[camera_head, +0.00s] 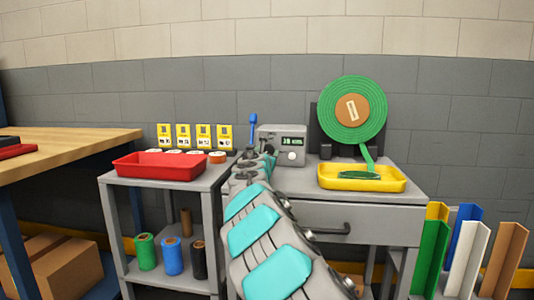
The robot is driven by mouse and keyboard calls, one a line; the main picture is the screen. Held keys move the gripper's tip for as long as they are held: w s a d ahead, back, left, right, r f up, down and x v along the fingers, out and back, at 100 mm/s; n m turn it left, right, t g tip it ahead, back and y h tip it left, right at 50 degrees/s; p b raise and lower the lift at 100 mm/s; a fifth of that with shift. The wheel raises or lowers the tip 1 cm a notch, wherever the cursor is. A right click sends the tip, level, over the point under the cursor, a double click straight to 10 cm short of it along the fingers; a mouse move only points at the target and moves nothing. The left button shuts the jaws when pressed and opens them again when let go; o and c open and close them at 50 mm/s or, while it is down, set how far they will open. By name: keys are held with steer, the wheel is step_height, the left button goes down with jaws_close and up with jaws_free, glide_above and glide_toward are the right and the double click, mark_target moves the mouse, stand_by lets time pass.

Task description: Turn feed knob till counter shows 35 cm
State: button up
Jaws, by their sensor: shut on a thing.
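The grey feeder box (267,131) stands at the back of the grey bench. Its counter (293,141) is a small dark display with green characters; it seems to read about 38 cm, but the digits are blurred. A pale round part (292,157) shows below the counter. My gripper (268,151) is at the left part of the box front, at the end of my grey and teal arm. Its fingertips and what they grip are hidden behind the wrist; it is shut, apparently on the feed knob.
A blue-handled lever (252,121) stands just left of the box. A green strip coil (352,94) hangs to the right, its end reaching the yellow tray (401,183). A red tray (125,166) and yellow cards (203,131) are on the left stand.

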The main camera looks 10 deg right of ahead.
steer(key=c, duration=0.6)
steer(key=shift+c, duration=0.2)
steer(key=shift+f+m, duration=0.1)
steer(key=shift+m, duration=0.2)
steer(key=shift+m+b, duration=0.7)
steer(key=shift+m, duration=0.1)
steer(key=m+b, duration=0.2)
steer(key=m, duration=0.2)
steer(key=shift+f+m+b, duration=0.1)
steer(key=shift+m+b, duration=0.2)
steer(key=shift+b, duration=0.1)
steer(key=m+b, duration=0.1)
steer(key=m, duration=0.1)
steer(key=shift+m+b, duration=0.3)
steer(key=shift+b, duration=0.05)
steer(key=shift+m+b, duration=1)
steer(key=shift+m, duration=0.5)
